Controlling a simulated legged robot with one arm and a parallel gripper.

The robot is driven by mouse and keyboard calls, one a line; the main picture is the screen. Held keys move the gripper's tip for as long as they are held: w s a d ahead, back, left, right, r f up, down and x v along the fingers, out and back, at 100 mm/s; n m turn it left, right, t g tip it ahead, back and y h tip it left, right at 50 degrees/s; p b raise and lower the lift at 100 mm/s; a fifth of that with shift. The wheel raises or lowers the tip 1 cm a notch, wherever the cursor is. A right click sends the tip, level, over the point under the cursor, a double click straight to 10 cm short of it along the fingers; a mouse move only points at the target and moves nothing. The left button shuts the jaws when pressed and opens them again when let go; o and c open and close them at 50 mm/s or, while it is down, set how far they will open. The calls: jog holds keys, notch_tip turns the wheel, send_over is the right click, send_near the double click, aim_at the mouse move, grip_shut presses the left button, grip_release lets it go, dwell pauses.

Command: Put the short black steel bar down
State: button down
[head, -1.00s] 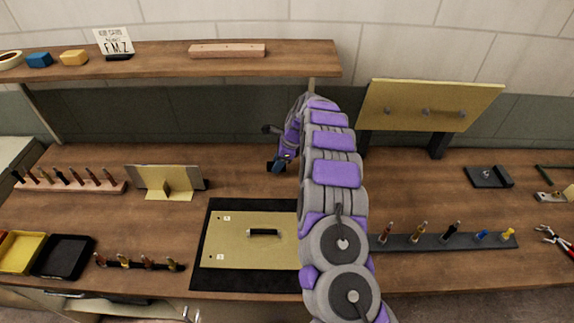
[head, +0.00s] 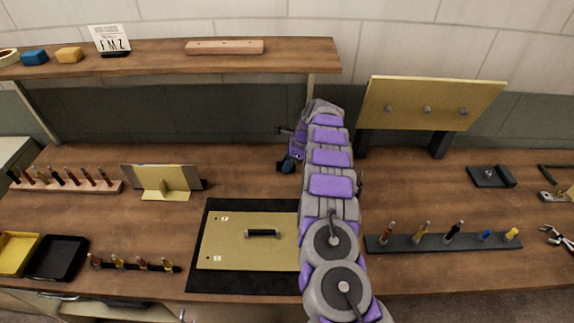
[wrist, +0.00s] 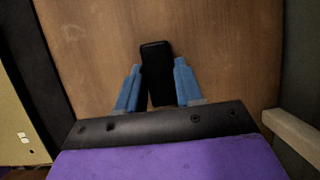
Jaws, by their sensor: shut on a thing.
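The short black steel bar (wrist: 156,72) sits between the two blue fingers of my gripper (wrist: 157,84) in the wrist view, its far end reaching past the fingertips. Brown wood lies behind it. I cannot tell whether the bar touches the wood. In the head view my gripper (head: 287,163) is small and dark, over the back middle of the workbench (head: 240,165), behind the tan panel. The bar is too small to make out there, and my arm covers part of the bench.
A tan panel (head: 225,246) with a black handle (head: 262,233) lies on a black mat (head: 240,282) in front of my gripper. A propped tan plate (head: 153,178) stands to the left. A raised tan board (head: 430,98) stands to the right. A shelf (head: 150,58) runs along the back left.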

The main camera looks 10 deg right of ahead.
jog(key=shift+d, duration=0.3)
jog(key=c, duration=1.1)
grip_release()
jog(key=o, duration=0.3)
jog(key=shift+o, duration=0.4)
jog(key=shift+a, duration=0.2)
jog(key=shift+r, duration=0.15)
jog(key=p+v, duration=0.2)
jog(key=v, duration=0.5)
jog(key=shift+d, duration=0.15)
